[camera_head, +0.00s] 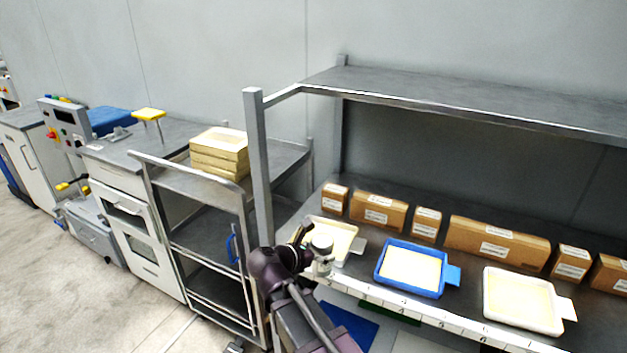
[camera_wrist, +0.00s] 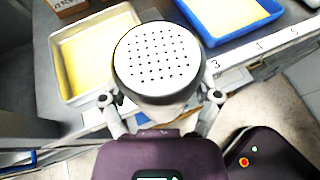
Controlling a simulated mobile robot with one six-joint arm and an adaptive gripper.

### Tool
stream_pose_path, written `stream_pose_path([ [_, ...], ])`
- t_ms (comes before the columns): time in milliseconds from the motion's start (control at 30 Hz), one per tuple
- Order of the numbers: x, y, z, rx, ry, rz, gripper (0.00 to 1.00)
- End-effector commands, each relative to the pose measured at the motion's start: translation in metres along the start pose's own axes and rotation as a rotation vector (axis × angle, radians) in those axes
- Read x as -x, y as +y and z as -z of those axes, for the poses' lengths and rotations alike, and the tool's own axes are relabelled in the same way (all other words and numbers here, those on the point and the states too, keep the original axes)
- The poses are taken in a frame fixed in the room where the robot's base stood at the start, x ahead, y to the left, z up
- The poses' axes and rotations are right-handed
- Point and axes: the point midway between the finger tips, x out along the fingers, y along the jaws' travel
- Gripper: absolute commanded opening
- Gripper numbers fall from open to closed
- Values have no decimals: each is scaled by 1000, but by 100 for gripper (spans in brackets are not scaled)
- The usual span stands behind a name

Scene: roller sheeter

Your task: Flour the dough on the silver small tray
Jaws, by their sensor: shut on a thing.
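My gripper (camera_wrist: 160,100) is shut on a round flour shaker (camera_wrist: 158,58), whose pale perforated lid faces the wrist camera. The shaker also shows in the head view (camera_head: 322,243), upright or nearly so. It is in front of the leftmost tray (camera_head: 356,247), a small light-grey tray on the shelf table. In the wrist view that tray (camera_wrist: 64,92) lies left of the shaker, with a flat yellow dough sheet (camera_wrist: 90,55) inside. The shaker hides the tray's right part. In the head view my arm and the shaker cover some of the tray. No flour stream is visible.
A blue tray (camera_head: 379,276) and a white tray (camera_head: 489,313), each with pale dough, stand to the right. Cardboard boxes (camera_head: 495,244) line the back. A shelf (camera_head: 450,98) overhangs the table, and its post (camera_head: 258,165) rises left of my arm.

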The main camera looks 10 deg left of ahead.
Motion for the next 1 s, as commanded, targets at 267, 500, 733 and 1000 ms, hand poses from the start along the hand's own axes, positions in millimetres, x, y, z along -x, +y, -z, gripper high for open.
stream_pose_path([
  [267, -5, -3, -2, -3, -1, 8, 22],
  [500, -11, 12, -15, 0, 0, -1, 22],
  [733, -30, 61, -52, 17, 3, -40, 22],
  [1000, -65, 130, -107, 44, 4, -103, 22],
])
